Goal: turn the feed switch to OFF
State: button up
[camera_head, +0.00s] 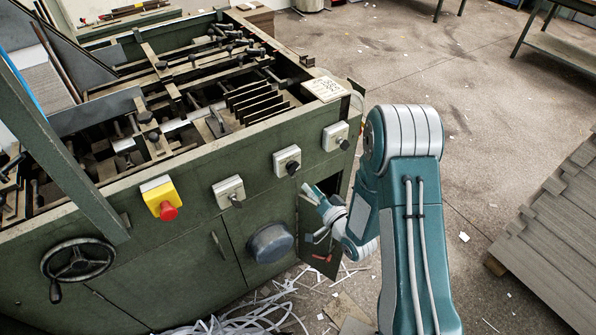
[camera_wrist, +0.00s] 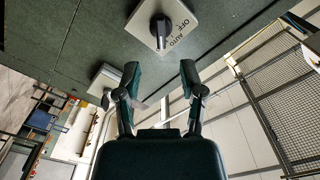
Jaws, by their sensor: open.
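In the wrist view, a pale square switch plate (camera_wrist: 186,10) carries a black rotary knob (camera_wrist: 160,30), with the words OFF and AUTO printed beside it. Which word the knob points to is not clear. My gripper (camera_wrist: 160,72) is open and empty, its two fingers apart, with the knob beyond the fingertips and not touched. In the head view my gripper (camera_head: 309,189) is low by the green cabinet front, just below and right of the middle switch (camera_head: 287,161). Other similar switches are on the left (camera_head: 229,191) and right (camera_head: 336,137). Their labels are unreadable here.
A yellow box with a red button (camera_head: 168,211) and a handwheel (camera_head: 78,260) are on the cabinet front. A round grey cover (camera_head: 270,243) and an open cabinet door (camera_head: 318,238) are near my gripper. White cables (camera_head: 245,318) lie on the floor. Stacked grey boards (camera_head: 555,230) stand right.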

aim_at(295, 172)
jog(key=x, duration=0.8)
jog(key=shift+w+a, duration=0.1)
jog(key=shift+c, duration=0.3)
grip_shut()
